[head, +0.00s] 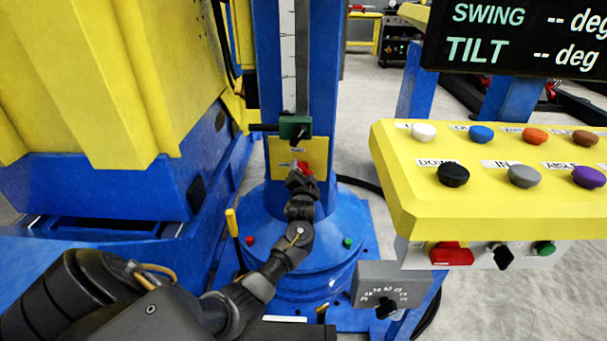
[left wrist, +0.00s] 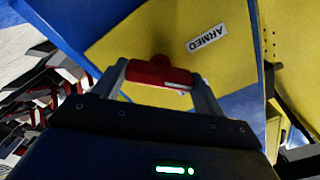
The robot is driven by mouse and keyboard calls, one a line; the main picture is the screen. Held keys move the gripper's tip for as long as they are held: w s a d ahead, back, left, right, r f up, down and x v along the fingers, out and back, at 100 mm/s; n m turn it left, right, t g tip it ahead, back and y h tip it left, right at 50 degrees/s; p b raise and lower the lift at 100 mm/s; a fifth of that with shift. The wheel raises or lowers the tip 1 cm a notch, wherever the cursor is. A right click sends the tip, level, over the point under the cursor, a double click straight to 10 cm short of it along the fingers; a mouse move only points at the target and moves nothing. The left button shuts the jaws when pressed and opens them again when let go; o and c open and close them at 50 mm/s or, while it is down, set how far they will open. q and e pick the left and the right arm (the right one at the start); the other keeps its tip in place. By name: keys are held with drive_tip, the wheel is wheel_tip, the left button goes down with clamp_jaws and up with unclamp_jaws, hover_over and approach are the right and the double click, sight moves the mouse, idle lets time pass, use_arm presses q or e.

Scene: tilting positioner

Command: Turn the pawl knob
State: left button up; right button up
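The pawl knob is a red bar-shaped knob (head: 304,167) on a yellow plate (head: 314,150) fixed to the blue column. In the left wrist view the red knob (left wrist: 158,74) lies across between my two fingers, with the yellow plate (left wrist: 130,38) behind it and a label reading ARMED above right. My left gripper (head: 301,177) reaches the plate from below; in the wrist view its fingers (left wrist: 160,86) meet both ends of the knob, so it looks shut on it. The gripper partly hides the knob in the head view. My right gripper is not in view.
A dark green block (head: 294,127) with a lever sits on the column just above the plate. A yellow button console (head: 480,215) stands at the right, under a SWING/TILT display (head: 520,35). A large yellow and blue machine body (head: 90,90) fills the left.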

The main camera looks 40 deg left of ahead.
use_arm(q)
drive_tip(key=shift+c, duration=1.4)
drive_tip(key=shift+n, duration=0.5)
drive_tip(key=n+p, duration=0.1)
drive_tip(key=n, duration=0.2)
drive_tip(key=shift+n+p, duration=0.35)
drive_tip(key=shift+n, duration=0.05)
drive_tip(key=shift+n+p, duration=0.35)
drive_tip(key=shift+n, duration=1.65)
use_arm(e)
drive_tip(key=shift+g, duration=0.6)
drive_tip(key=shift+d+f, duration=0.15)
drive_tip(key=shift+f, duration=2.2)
use_arm(q)
drive_tip(key=shift+f, duration=0.1)
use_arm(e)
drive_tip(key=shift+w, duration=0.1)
use_arm(q)
drive_tip(key=o, duration=1)
